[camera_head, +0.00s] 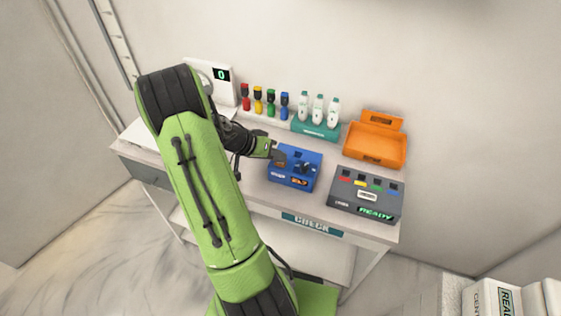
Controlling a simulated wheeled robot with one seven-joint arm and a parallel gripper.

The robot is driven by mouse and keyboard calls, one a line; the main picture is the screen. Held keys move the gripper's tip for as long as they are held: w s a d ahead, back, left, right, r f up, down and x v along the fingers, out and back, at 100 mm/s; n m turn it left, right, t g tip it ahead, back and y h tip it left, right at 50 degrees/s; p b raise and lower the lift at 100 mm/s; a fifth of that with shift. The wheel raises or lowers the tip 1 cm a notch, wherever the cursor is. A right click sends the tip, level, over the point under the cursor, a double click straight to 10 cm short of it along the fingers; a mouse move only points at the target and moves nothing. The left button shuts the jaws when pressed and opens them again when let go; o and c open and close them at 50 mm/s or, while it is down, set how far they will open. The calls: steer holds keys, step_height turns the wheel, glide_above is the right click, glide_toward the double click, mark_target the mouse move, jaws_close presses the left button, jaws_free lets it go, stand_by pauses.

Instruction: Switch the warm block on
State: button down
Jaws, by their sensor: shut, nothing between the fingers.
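A blue box (312,177), which looks like the warm block, sits on the counter in the head view. Its front has a small orange marking or display (299,182), too small to read, and a pale label to the left of it. Dark parts stand on its top. My gripper (279,156) is shut and empty at the left part of the box's top. I cannot tell whether the fingertips touch it. The gripper hides part of the top there, so I cannot make out a switch.
To the right stands a grey box (362,202) with coloured marks and a green READY display. Behind are an orange bin (375,144), a teal rack (316,129) of white bottles, several coloured tubes (258,101) and a white device (212,84) reading 0.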

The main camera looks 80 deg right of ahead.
mark_target(277, 163)
steer(key=shift+r+p, duration=0.5)
steer(key=shift+r, duration=0.35)
step_height(277, 163, up, 5)
steer(key=p, duration=0.3)
stand_by(0.8)
